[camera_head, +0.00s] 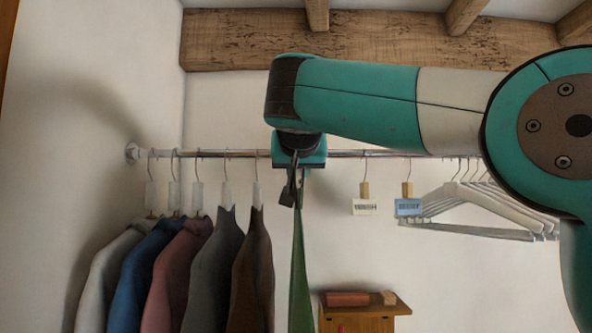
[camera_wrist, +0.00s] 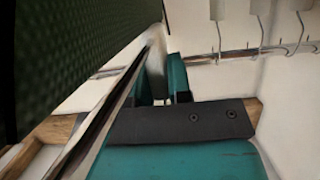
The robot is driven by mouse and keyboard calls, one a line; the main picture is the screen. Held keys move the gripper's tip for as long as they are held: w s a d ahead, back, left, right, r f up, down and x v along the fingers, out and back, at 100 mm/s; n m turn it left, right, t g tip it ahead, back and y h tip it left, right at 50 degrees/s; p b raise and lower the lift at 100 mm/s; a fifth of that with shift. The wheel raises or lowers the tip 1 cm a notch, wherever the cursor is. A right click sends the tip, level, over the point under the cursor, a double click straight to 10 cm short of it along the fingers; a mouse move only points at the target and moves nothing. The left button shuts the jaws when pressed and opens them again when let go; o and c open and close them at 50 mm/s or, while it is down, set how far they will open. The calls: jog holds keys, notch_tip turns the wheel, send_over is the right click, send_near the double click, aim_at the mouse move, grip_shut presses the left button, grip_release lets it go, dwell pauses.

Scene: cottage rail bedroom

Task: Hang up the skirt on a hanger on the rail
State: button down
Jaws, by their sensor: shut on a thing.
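The green skirt (camera_head: 300,275) hangs as a narrow strip, seen edge-on, below my gripper (camera_head: 293,188) and in front of the rail (camera_head: 225,154). In the wrist view the green cloth (camera_wrist: 75,45) fills the upper left. A long pale bar (camera_wrist: 98,128) runs along the cloth's edge to my fingers (camera_wrist: 160,88) and looks like part of a hanger. My gripper is shut on it. The hook is not clear, and I cannot tell whether it touches the rail. Several empty white hangers (camera_head: 455,200) are bunched on the rail at the right.
Several garments (camera_head: 190,270) hang on the rail at the left. A white label (camera_head: 364,207) and a blue label (camera_head: 408,207) hang right of my gripper, with bare rail between. A wooden cabinet (camera_head: 362,309) stands below. Ceiling beams (camera_head: 350,40) run above.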

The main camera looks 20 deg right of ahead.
jog(key=shift+s+a+b, duration=0.2)
jog(key=shift+s+a, duration=0.2)
jog(key=shift+s, duration=0.8)
jog(key=shift+s+a+b, duration=0.2)
jog(key=shift+s+a, duration=0.15)
jog(key=shift+s, duration=0.9)
jog(key=shift+s+a+b, duration=0.2)
jog(key=shift+s+a, duration=0.2)
jog(key=shift+s, duration=1)
